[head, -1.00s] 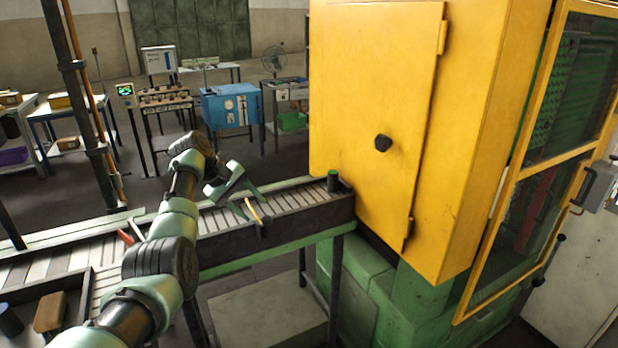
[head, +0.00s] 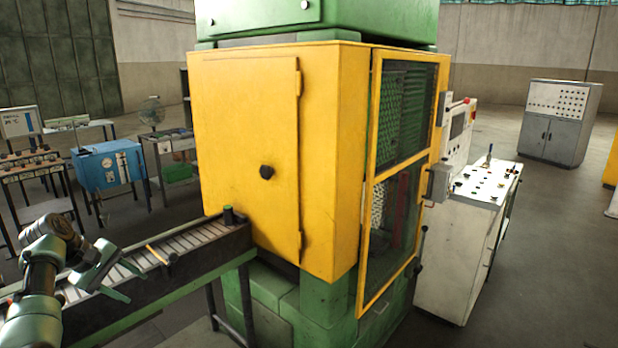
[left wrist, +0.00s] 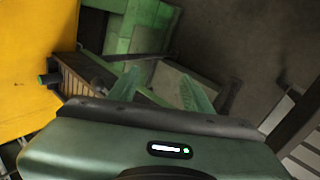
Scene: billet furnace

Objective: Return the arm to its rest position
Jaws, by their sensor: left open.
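My left arm comes in at the lower left of the head view. Its green-grey left gripper (head: 137,286) is open, with nothing between its fingers, beside the roller conveyor (head: 205,235). In the left wrist view the two pale green fingers (left wrist: 158,86) stand apart and empty. A hammer (head: 158,255) with a yellow handle lies on the conveyor, right of the gripper and apart from it in the picture. My right gripper is in neither view.
The yellow furnace cabinet (head: 245,130) stands at the conveyor's end, a dark cylinder (head: 229,215) beside it. A mesh door (head: 385,200) and a control desk (head: 470,240) are to the right. A blue box (head: 108,167) stands behind the conveyor.

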